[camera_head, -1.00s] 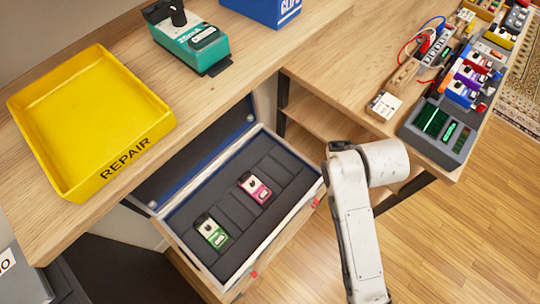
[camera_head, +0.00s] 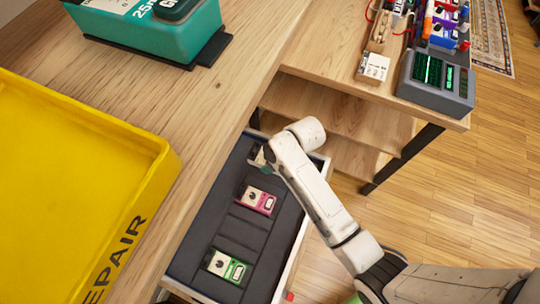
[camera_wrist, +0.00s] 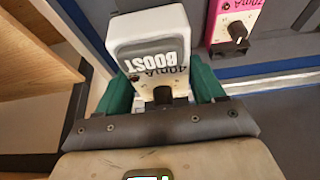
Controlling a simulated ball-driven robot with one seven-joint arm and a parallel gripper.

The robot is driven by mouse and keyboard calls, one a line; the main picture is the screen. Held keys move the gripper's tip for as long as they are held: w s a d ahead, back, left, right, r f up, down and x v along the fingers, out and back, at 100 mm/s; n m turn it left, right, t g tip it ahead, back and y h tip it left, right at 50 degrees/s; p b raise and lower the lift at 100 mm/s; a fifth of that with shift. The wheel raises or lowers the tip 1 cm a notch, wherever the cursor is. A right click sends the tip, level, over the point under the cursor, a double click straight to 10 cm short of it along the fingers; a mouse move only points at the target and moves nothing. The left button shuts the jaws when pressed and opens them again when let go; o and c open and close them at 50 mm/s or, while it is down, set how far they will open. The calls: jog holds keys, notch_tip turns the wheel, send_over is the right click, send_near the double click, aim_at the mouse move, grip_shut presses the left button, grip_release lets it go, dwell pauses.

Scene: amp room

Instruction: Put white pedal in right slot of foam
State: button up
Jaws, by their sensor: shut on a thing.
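The white pedal (camera_wrist: 148,40), marked BOOST, is held between the green fingers of my gripper (camera_wrist: 158,88) in the wrist view. In the head view my gripper (camera_head: 262,157) is over the far end of the foam, and my arm mostly hides it and the pedal. The dark foam (camera_head: 205,225) lies in an open case and has slots across it. A pink pedal (camera_head: 257,200) sits near its middle and a green pedal (camera_head: 228,266) at its near end. The pink pedal also shows in the wrist view (camera_wrist: 235,25). The pedal's height above the foam is unclear.
A yellow REPAIR tray (camera_head: 75,170) and a large teal pedal (camera_head: 150,30) are on the workbench (camera_head: 205,110) at left. A dark grey device with green screens (camera_head: 437,80) is on the right bench. Open wooden shelves (camera_head: 315,115) are behind the case.

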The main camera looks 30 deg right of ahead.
jog(key=shift+f+b, duration=2.1)
jog(key=shift+f, duration=0.05)
jog(key=shift+f+b, duration=0.65)
jog(key=shift+f, duration=0.4)
jog(key=shift+d+p, duration=0.1)
jog(key=shift+p, duration=0.25)
jog(key=shift+s, duration=0.1)
jog(key=shift+s+f, duration=0.1)
jog(key=shift+f, duration=0.95)
dwell(0.4)
jog(key=o, duration=1.1)
jog(key=shift+f, duration=0.1)
jog(key=shift+c, duration=0.4)
